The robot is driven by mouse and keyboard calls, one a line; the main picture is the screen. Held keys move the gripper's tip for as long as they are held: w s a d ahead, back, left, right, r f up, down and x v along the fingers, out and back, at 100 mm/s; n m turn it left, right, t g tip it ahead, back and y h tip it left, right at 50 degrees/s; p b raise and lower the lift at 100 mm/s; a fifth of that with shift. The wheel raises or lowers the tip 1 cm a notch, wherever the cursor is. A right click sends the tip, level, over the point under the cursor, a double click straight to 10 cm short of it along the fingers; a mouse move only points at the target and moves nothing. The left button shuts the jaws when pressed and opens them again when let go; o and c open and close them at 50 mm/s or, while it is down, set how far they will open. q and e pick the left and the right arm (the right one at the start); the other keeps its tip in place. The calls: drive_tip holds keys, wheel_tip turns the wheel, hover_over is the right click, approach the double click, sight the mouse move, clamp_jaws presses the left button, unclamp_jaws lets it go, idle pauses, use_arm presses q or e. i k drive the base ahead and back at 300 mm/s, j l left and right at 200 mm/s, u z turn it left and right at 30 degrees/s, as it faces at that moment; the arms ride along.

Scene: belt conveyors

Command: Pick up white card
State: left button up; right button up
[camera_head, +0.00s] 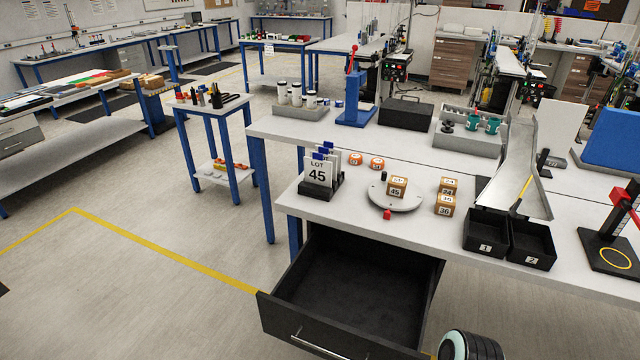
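A white card (318,172) printed "LOT 45" stands upright at the front of a black holder (325,191) near the left end of the workbench. More white cards with blue tops (326,149) stand close behind it and are partly hidden. Neither of my grippers shows in the head view. A dark rounded part with a pale ring, probably mine, shows at the bottom edge right of the open drawer.
An open, empty black drawer (352,292) juts out below the holder. Right of the holder are a round grey plate (407,203) with a numbered block, more numbered blocks (445,205), black bins 1 (484,247) and 2 (531,260), and a metal chute (517,165).

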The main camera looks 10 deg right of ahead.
sight(317, 171)
drive_tip(key=i+j+u, duration=0.3)
drive_tip(key=i+u, duration=0.15)
drive_tip(key=i+j+u, duration=0.1)
drive_tip(key=i+u, duration=0.8)
drive_tip(key=i+z, duration=0.2)
drive_tip(key=i, duration=0.25)
drive_tip(key=i+j+z, duration=0.15)
drive_tip(key=i, duration=0.25)
drive_tip(key=i+j+z, duration=0.2)
drive_tip(key=i, duration=0.25)
drive_tip(key=i+z, duration=0.15)
drive_tip(key=z, duration=0.25)
drive_tip(key=i+z, duration=0.15)
drive_tip(key=z, duration=0.25)
drive_tip(key=i+j+z, duration=0.1)
drive_tip(key=z, duration=0.3)
drive_tip(key=i+j+z, duration=0.15)
drive_tip(key=z, duration=0.25)
drive_tip(key=i+j+z, duration=0.1)
drive_tip(key=z, duration=0.35)
drive_tip(key=i+j+z, duration=0.2)
drive_tip(key=z, duration=0.3)
drive_tip(key=i+j+z, duration=0.15)
drive_tip(key=z, duration=0.3)
drive_tip(key=k+j, duration=0.05)
drive_tip(key=j, duration=0.05)
